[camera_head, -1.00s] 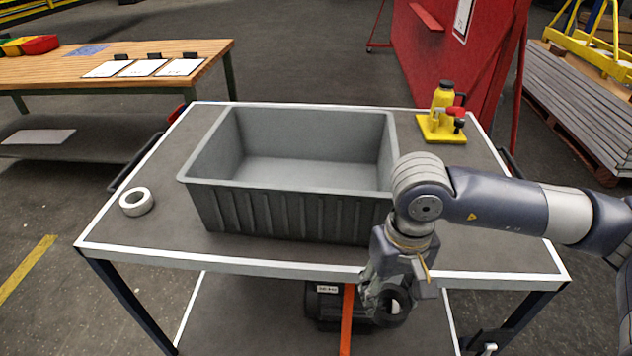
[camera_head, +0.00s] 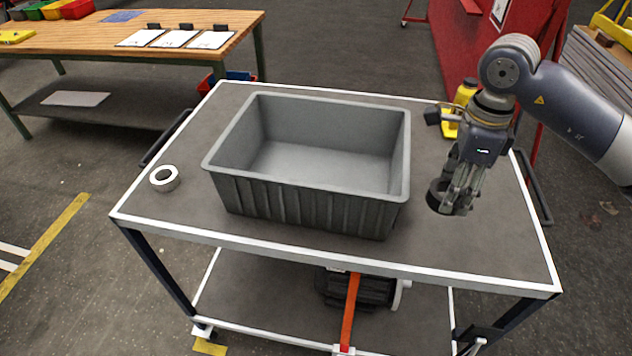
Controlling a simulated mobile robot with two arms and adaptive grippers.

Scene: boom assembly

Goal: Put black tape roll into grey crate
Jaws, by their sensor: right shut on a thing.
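The grey crate (camera_head: 310,205) stands on the cart top, open and empty inside as far as I see. My right gripper (camera_head: 455,200) is shut on the black tape roll (camera_head: 437,196) and holds it to the right of the crate, over the cart top. The fingers hide part of the roll. The roll is outside the crate, with a small gap to its right wall. My left gripper is not in view.
A white tape roll (camera_head: 164,178) lies on the cart top (camera_head: 180,215) left of the crate. A yellow bottle (camera_head: 466,92) stands behind my right gripper, partly hidden. A wooden table (camera_head: 90,38) stands at the back left.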

